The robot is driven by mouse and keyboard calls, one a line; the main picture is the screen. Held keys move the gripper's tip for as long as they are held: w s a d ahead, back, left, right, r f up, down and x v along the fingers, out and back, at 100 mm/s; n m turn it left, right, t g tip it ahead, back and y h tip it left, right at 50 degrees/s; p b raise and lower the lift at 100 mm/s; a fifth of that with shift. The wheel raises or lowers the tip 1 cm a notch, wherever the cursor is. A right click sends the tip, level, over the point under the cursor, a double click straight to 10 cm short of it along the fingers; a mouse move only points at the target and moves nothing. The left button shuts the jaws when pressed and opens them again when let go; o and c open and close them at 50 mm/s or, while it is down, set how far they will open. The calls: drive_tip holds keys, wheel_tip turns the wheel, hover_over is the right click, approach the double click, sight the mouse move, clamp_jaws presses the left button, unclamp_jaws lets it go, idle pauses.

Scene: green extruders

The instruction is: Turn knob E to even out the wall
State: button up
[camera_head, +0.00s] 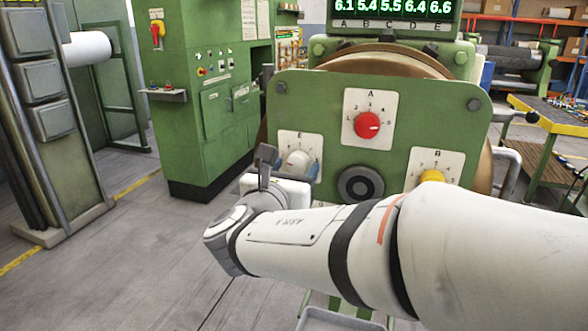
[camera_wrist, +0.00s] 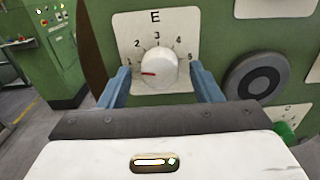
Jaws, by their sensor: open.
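Knob E is a white round knob (camera_wrist: 157,68) on a white plate marked E (camera_wrist: 185,22) with a scale from 1 to 5. Its red pointer mark points left, near the 1. It also shows in the head view (camera_head: 299,162), partly hidden by my gripper. My gripper (camera_wrist: 159,76) is open, with one blue finger on each side of the knob and a visible gap to it. The display (camera_head: 392,10) reads A 6.1, B 5.4, C 5.5, D 6.4, E 6.6.
A red knob A (camera_head: 367,124), a yellow knob (camera_head: 432,176) and a dark round disc (camera_head: 361,185) sit on the same green panel (camera_head: 450,110). A green cabinet (camera_head: 190,60) stands at left. The floor (camera_head: 110,250) at left is clear.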

drive_tip(key=shift+c, duration=0.4)
drive_tip(key=c, duration=0.9)
drive_tip(key=shift+f, duration=0.1)
drive_tip(key=m+b, duration=0.1)
drive_tip(key=b, duration=0.1)
drive_tip(key=m+b, duration=0.2)
drive_tip(key=b, duration=0.1)
drive_tip(key=shift+f, duration=0.3)
drive_tip(key=m+b, duration=0.4)
drive_tip(key=b, duration=0.2)
drive_tip(key=shift+m+b, duration=0.35)
drive_tip(key=shift+m, duration=0.05)
drive_tip(key=m+b, duration=0.5)
drive_tip(key=b, duration=0.1)
drive_tip(key=shift+a+r+b, duration=0.1)
drive_tip(key=shift+b, duration=0.25)
drive_tip(key=m+b, duration=0.3)
drive_tip(key=shift+r, duration=0.25)
